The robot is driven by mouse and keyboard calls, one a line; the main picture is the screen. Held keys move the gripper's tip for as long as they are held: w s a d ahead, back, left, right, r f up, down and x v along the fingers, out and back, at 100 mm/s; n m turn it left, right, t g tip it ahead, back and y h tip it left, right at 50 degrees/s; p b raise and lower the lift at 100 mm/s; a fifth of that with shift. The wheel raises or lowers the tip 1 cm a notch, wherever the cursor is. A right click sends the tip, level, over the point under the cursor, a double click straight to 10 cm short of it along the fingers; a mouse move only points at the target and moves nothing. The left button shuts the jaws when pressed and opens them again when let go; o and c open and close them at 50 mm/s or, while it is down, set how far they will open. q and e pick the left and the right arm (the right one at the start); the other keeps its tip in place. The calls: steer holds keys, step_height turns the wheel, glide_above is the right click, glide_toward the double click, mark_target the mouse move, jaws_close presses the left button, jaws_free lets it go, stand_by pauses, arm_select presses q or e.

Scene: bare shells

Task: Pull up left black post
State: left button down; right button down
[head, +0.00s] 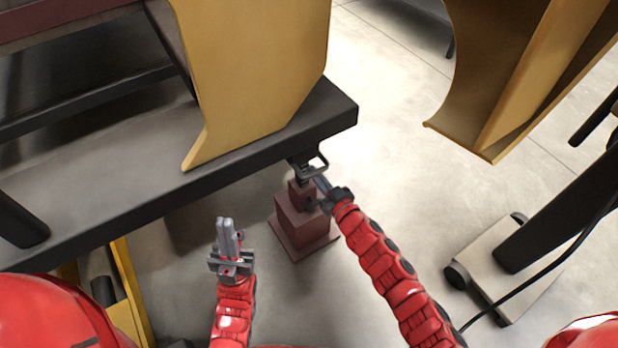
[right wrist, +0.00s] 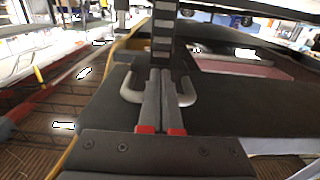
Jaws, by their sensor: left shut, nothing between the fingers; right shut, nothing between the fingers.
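A short black post (head: 301,168) with a dark loop handle (head: 320,164) sits under the corner of a dark beam, above a maroon stand (head: 303,222). My right gripper (head: 316,178) is shut and empty, with its fingertips right by the handle. In the right wrist view its fingers (right wrist: 160,76) lie together between the two bent ends of a grey handle (right wrist: 188,92). A dark upright post with pale notches (right wrist: 163,38) rises just beyond them. I cannot tell whether they touch. My left gripper (head: 226,224) is shut, empty and apart, lower left of the stand.
The long dark beam (head: 130,205) carries a large yellow curved shell (head: 255,75). Another yellow shell (head: 510,70) hangs at the upper right. A wheeled stand foot (head: 500,270) with a cable is at the lower right. The pale floor between is clear.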

steer(key=f+p+v, duration=0.2)
steer(key=v, duration=0.7)
stand_by(0.6)
stand_by(0.4)
